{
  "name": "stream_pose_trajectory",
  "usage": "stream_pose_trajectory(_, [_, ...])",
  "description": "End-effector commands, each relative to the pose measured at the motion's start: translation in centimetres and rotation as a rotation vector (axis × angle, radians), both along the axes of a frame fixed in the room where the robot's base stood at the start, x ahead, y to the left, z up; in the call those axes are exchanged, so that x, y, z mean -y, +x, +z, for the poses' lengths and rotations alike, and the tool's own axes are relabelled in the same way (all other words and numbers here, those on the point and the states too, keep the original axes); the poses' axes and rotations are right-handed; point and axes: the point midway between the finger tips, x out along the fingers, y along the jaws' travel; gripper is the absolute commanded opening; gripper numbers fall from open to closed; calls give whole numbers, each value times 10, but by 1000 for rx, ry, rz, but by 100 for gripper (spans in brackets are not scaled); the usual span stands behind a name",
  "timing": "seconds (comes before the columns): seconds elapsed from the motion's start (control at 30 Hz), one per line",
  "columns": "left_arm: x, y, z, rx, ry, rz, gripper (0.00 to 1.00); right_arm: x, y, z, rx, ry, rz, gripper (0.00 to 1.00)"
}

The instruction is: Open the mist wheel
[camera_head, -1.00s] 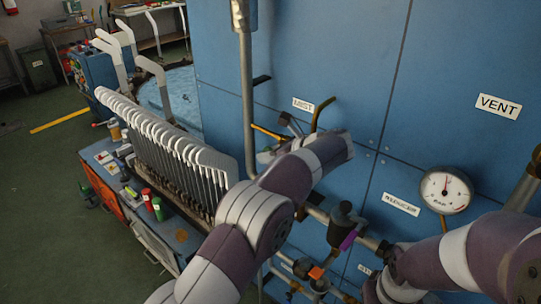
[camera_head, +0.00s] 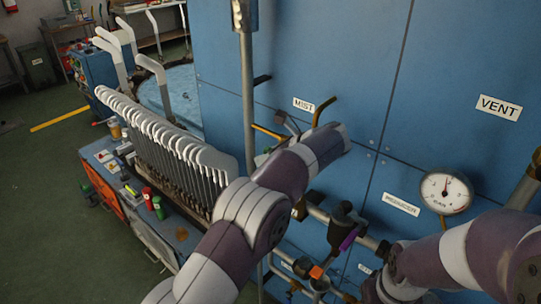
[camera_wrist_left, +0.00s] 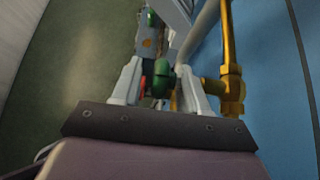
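The white MIST label (camera_head: 303,104) is on the blue panel, with a bent brass pipe (camera_head: 325,108) beside it. My left arm reaches up to this spot and hides most of the fittings below the label. No whole mist wheel shows in the head view. In the left wrist view, my left gripper (camera_wrist_left: 160,88) has its two pale fingers apart. A curved green part (camera_wrist_left: 161,78) shows between them; I cannot tell whether it is the wheel or something behind. A brass pipe fitting (camera_wrist_left: 231,82) stands just right of the fingers. My right gripper is out of view.
The VENT label (camera_head: 499,107), a round gauge (camera_head: 446,192) and a dark valve (camera_head: 346,216) with a purple lever are on the panel. A vertical grey pipe (camera_head: 246,100) and a rack of white sock forms (camera_head: 175,145) stand left of the left arm's end.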

Motion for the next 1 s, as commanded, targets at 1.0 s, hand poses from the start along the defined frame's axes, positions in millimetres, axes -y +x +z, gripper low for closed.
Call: stream_pose_trajectory(1.0, [82, -59, 74, -1, 2, -1, 44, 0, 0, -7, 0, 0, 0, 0])
